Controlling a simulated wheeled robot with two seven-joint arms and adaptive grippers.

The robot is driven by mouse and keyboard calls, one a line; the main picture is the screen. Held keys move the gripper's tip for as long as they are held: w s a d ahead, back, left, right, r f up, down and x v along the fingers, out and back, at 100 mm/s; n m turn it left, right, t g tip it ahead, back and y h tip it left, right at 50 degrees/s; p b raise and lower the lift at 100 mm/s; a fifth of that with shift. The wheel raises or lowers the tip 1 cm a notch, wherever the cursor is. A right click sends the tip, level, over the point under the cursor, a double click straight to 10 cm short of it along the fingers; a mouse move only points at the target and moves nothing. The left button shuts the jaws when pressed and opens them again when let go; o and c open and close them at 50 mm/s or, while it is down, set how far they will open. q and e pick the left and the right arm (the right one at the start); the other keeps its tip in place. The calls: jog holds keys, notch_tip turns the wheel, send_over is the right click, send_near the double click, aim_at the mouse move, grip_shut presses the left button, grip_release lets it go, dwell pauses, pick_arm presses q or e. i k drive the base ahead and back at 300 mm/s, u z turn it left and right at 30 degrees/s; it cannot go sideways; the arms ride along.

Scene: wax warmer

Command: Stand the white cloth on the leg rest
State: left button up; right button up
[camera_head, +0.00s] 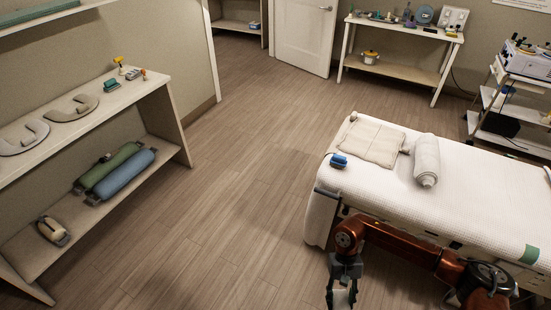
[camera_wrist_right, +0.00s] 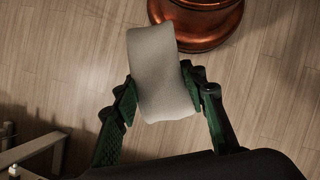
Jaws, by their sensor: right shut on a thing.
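My right gripper (camera_head: 342,296) hangs over the floor in front of the treatment bed, at the bottom of the head view. It is shut on the white cloth (camera_head: 341,299), a small pale upright piece. In the right wrist view the cloth (camera_wrist_right: 157,72) sits between the two green fingers (camera_wrist_right: 165,95), its far end sticking out past them. The white-covered bed (camera_head: 485,190) stands to the right. I cannot tell which part is the leg rest. My left gripper is not in view.
A beige pad (camera_head: 371,142), a rolled white towel (camera_head: 427,160) and a small blue item (camera_head: 339,160) lie on the bed. A shelf unit (camera_head: 165,85) with green (camera_head: 115,170) and blue bolsters (camera_head: 125,178) stands left. The floor between is clear.

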aim_at(367, 172)
jog(key=u, duration=0.3)
jog(key=i, duration=6.3)
jog(key=z, duration=4.2)
jog(key=i, duration=1.5)
